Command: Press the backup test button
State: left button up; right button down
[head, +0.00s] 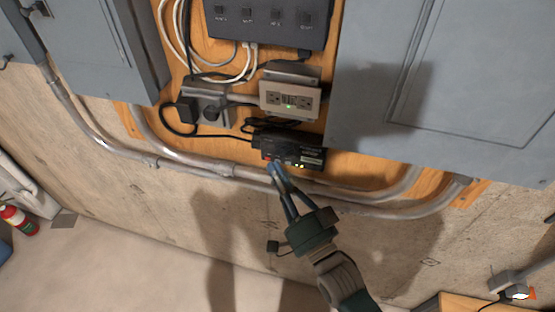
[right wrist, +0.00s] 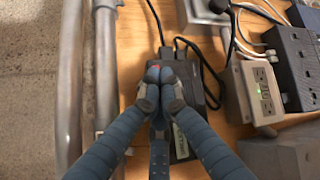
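A small black box (head: 310,155) with a pale label and small lit lights is mounted low on the wooden board in the head view. A small red spot (head: 267,158) shows at its left end, right by my fingertips. My right gripper (head: 275,165) reaches up to that end with its fingers together. In the right wrist view the two fingertips (right wrist: 160,75) meet in front of the black box (right wrist: 192,125) and hide part of it. My left gripper is not in view.
Metal conduits (head: 200,168) run just below the box. A beige outlet (head: 290,100) with a green light and a dark switch panel (head: 265,20) sit above it. Grey cabinets stand at the left (head: 95,50) and right (head: 450,90). A fire extinguisher (head: 18,221) is at lower left.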

jog(key=shift+s+a, duration=0.15)
jog(key=shift+s, duration=0.35)
jog(key=s, duration=0.1)
jog(key=s+a+p, duration=0.1)
jog(key=s, duration=0.2)
jog(key=shift+s+a, duration=0.3)
jog(key=shift+s, duration=0.1)
jog(key=shift+f, duration=0.1)
dwell(0.5)
